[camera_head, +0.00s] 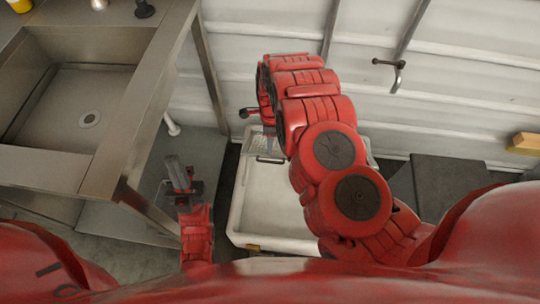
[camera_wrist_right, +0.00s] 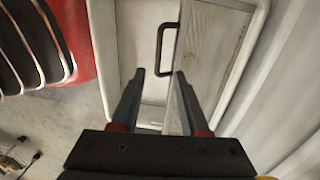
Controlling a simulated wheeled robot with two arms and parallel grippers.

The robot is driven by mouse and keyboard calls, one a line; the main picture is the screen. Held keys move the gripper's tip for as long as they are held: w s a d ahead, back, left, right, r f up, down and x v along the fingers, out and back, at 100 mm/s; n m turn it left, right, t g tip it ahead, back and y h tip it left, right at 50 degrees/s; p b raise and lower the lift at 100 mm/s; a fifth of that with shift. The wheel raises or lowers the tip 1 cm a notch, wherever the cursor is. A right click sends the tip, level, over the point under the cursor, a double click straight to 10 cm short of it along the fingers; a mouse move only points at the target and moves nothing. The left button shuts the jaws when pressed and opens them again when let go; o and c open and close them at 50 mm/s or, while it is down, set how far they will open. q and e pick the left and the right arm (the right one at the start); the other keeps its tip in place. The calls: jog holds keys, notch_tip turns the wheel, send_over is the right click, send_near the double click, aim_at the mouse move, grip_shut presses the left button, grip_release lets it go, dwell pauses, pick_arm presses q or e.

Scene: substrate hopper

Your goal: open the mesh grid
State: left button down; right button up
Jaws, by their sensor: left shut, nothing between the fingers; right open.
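The mesh grid (camera_wrist_right: 207,52) is a grey framed mesh panel lying over part of the white hopper (camera_wrist_right: 106,50) in the right wrist view. A black U-shaped handle (camera_wrist_right: 161,50) stands on the grid's left edge there. My right gripper (camera_wrist_right: 159,76) is open and empty, with its fingertips just short of the handle's near end. In the head view the handle (camera_head: 270,160) shows near the far end of the hopper (camera_head: 236,220), and my right arm hides much of the grid. My left gripper (camera_head: 177,172) is shut and empty, left of the hopper.
A metal sink (camera_head: 88,90) and its counter stand at the left. A white ribbed wall (camera_head: 460,70) with a dark hook (camera_head: 396,75) runs behind the hopper. A dark box (camera_head: 445,185) is at the right. The hopper's near part is uncovered.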

jog(key=b, duration=0.1)
send_over(270, 156)
jog(key=s, duration=0.3)
notch_tip(270, 156, down, 9)
jog(key=shift+w+a+r, duration=0.1)
jog(key=shift+w+r, duration=0.05)
grip_shut()
dwell(1.0)
